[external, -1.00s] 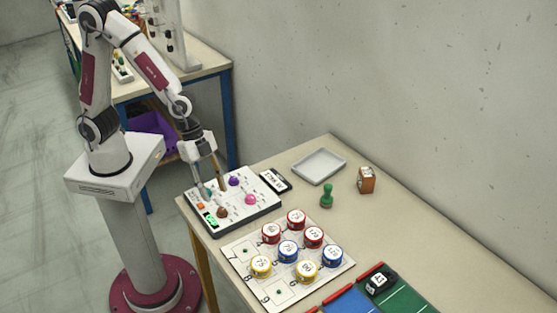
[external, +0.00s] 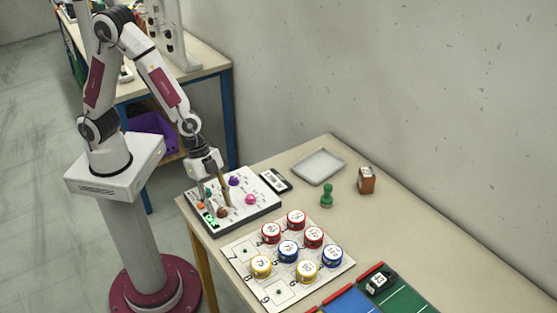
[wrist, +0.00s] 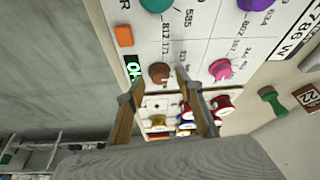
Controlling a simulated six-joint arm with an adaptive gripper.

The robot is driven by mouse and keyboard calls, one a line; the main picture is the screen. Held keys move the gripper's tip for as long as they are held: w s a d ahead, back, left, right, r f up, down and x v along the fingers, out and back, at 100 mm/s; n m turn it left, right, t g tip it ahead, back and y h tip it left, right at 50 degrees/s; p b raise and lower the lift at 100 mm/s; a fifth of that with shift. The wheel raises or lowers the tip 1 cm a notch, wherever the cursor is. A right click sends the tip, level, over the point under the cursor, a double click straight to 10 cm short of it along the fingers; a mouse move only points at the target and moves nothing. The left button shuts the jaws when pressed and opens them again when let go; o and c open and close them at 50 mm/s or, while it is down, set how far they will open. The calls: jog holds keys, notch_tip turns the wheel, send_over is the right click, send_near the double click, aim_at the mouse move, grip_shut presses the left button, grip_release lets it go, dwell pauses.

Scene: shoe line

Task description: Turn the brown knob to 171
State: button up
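The brown knob (external: 222,212) sits on the front part of a white control panel (external: 262,209). In the wrist view the brown knob (wrist: 159,73) lies between and slightly beyond my two fingertips. Small numbers are printed around it, and one seems to read 171; I cannot make out where the knob points. My gripper (external: 217,201) is over the panel, pointing down. In the wrist view my gripper (wrist: 158,80) is open, with a finger on each side of the knob and visible gaps. A small green-lit display (wrist: 133,69) is beside the knob.
The panel also has a pink knob (external: 250,200), a purple knob (external: 234,181), a teal knob (wrist: 156,4) and an orange button (wrist: 123,35). A board with several coloured round tins (external: 288,250) stands to the right. A grey tray (external: 319,166) and green stamp (external: 327,195) are behind.

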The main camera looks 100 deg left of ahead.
grip_shut()
jog(key=shift+n+y, duration=0.3)
jog(key=shift+n, duration=0.5)
dwell(0.3)
grip_release()
jog(key=shift+r, duration=0.2)
jog(key=v, duration=1.1)
jog(key=shift+s+r, duration=0.2)
jog(key=shift+s, duration=0.15)
